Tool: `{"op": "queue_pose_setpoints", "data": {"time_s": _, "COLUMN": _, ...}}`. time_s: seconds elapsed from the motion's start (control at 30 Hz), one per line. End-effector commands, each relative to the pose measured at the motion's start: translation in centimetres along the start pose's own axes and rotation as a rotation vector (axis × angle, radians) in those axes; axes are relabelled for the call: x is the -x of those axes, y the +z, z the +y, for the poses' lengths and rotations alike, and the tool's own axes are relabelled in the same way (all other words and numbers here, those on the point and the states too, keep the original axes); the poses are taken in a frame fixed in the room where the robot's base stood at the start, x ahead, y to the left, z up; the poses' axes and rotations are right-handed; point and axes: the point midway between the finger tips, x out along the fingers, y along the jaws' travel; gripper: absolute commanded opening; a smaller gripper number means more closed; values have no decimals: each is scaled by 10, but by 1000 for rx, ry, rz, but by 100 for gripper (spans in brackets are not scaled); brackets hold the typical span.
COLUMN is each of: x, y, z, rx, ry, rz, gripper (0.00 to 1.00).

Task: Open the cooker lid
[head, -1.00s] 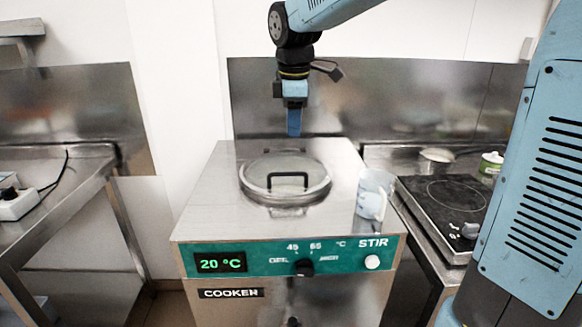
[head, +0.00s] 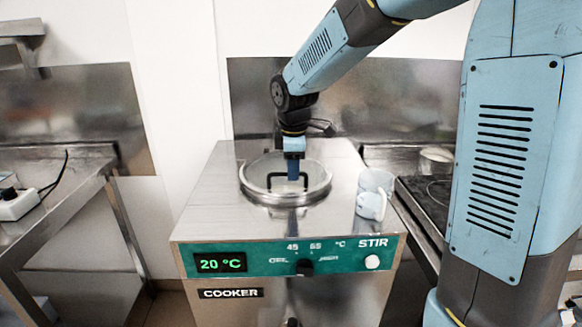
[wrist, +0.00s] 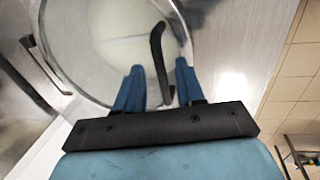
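The cooker (head: 200,205) is a steel box with a green control panel. Its round, clear lid (head: 258,187) lies shut on top, with a metal rim and a black bar handle (head: 270,182). The lid also fills the upper wrist view (wrist: 105,45). My gripper (head: 293,176) points down at the handle, just above the lid. In the wrist view my gripper's blue fingers (wrist: 161,82) are apart, and the handle (wrist: 157,48) runs up between them. I cannot tell whether either finger touches it.
A steel bench (head: 70,205) with a white device (head: 17,204) is at the left. A dark hob (head: 420,205) and a pot (head: 436,160) are at the right, partly behind my arm.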

Motion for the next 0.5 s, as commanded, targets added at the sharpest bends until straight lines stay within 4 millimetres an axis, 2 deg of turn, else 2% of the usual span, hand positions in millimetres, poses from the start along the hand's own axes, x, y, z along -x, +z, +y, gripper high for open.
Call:
{"op": "queue_pose_setpoints", "data": {"time_s": 0.27, "x": -2, "y": 0, "z": 0, "rx": 1, "ry": 0, "rz": 0, "gripper": 38}}
{"op": "queue_pose_setpoints", "data": {"time_s": 0.5, "x": -1, "y": 0, "z": 0, "rx": 1, "ry": -1, "rz": 0, "gripper": 17}}
